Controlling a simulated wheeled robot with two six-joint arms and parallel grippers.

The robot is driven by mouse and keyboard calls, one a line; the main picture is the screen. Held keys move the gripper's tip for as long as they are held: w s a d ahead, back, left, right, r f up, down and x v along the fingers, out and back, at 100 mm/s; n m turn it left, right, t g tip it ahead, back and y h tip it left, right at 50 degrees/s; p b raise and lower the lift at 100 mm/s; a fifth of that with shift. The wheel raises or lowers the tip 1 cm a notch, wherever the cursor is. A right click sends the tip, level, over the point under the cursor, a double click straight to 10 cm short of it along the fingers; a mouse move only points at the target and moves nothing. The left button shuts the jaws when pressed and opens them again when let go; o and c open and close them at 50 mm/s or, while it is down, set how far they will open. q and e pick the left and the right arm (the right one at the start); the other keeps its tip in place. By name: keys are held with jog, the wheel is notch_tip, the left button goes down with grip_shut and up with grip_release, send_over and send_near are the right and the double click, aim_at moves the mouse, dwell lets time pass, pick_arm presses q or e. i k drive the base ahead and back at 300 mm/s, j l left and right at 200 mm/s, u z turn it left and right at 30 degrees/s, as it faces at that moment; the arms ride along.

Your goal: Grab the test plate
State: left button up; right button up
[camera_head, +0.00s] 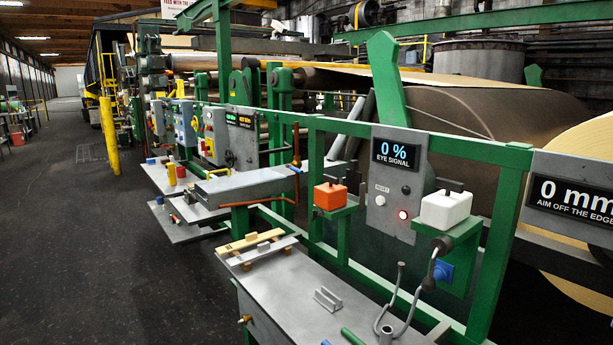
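No label marks the test plate, and I cannot tell which thing it is. A flat grey plate (261,252) lies on small wooden supports at the far left end of the near grey workbench. Beside it, on its far side, is a tan bar-like plate (242,244) with a raised grip. A small grey bracket-shaped piece (327,299) stands on the bare middle of the bench. Neither of my grippers shows in the head view.
The near workbench (293,284) also holds a green cylinder (352,336) and a bent metal rod (400,304). Behind it, a green rail frame carries an orange block (330,196), a white block (446,209) and display panels. The dark floor (110,275) at left is clear.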

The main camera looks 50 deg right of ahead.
aim_at(354, 178)
jog(key=i+j+u, duration=0.15)
jog(key=i, duration=0.85)
jog(key=i+j+u, duration=0.15)
jog(key=i, duration=0.85)
jog(key=i+z, duration=0.15)
jog(key=z, duration=1.95)
